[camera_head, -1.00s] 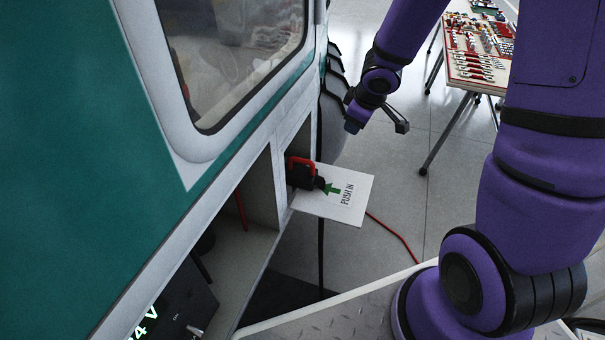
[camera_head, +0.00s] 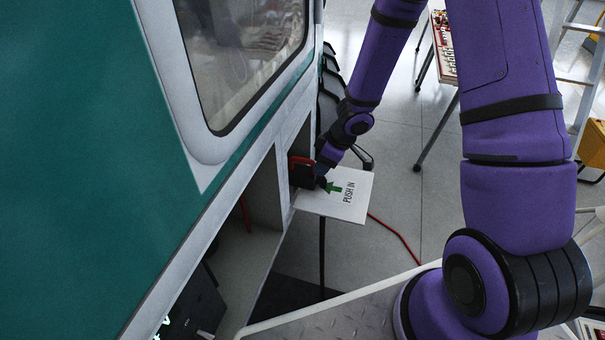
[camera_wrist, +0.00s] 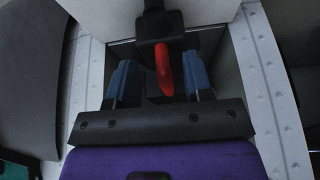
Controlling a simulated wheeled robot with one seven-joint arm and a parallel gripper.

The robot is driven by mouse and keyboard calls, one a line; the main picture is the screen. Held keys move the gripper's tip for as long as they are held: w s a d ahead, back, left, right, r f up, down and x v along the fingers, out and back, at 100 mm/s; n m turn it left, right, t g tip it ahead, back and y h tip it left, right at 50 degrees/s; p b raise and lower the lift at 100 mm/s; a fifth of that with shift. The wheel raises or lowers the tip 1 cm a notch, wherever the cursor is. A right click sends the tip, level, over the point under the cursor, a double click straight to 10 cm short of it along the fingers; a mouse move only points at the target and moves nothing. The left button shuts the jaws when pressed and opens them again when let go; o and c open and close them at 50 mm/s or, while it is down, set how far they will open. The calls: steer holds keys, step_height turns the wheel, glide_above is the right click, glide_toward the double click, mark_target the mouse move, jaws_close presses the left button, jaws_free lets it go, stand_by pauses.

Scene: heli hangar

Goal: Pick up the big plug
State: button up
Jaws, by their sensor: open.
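The big plug (camera_head: 301,173) is a black block with a red handle. It sits at the opening in the helicopter's side, at the inner end of the white "PUSH IN" flap. In the wrist view the plug's red handle (camera_wrist: 163,68) hangs between my fingers, below its black body (camera_wrist: 160,26). My gripper (camera_head: 326,166) is right beside the plug in the head view, partly covering it. In the wrist view my gripper (camera_wrist: 160,82) is open, with one blue finger on each side of the handle and gaps showing. Whether any finger touches it I cannot tell.
The white flap (camera_head: 349,208) sticks out below the plug. The green helicopter wall (camera_head: 80,150) fills the left. A red cable (camera_head: 395,237) lies on the floor. A table (camera_head: 441,50) and a ladder (camera_head: 590,75) stand behind on open floor.

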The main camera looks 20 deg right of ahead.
mark_target(300, 160)
steer(key=w+a, duration=0.2)
steer(key=a, duration=0.1)
steer(key=w+a, duration=0.1)
steer(key=a, duration=0.1)
steer(key=shift+w, duration=0.35)
steer(key=shift+w+a+f, duration=0.2)
steer(key=shift+a+f, duration=0.05)
steer(key=shift+f, duration=0.35)
steer(key=shift+c, duration=0.3)
jaws_close()
